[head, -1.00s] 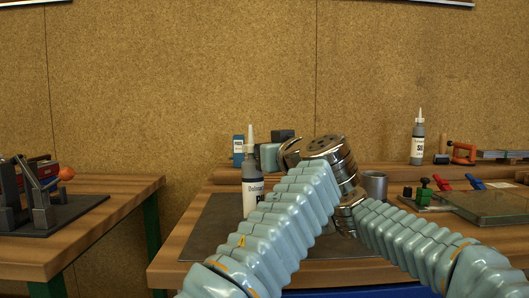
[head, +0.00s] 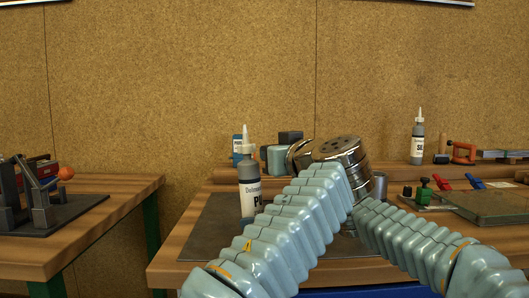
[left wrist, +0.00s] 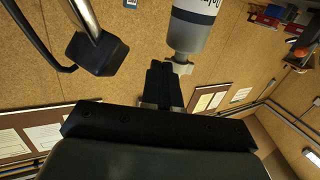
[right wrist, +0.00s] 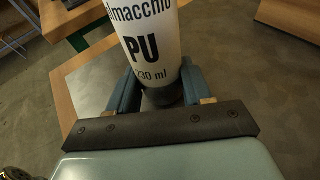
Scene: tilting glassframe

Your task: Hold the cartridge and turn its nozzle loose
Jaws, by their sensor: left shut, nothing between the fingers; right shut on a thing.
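My left gripper (head: 265,153) is just right of the nozzle. In the left wrist view its fingers (left wrist: 164,72) are shut and empty beside the pale collar (left wrist: 182,67) at the cartridge's grey shoulder.
A blue box (head: 238,148) stands behind the cartridge. A second table (head: 110,205) is at the left.

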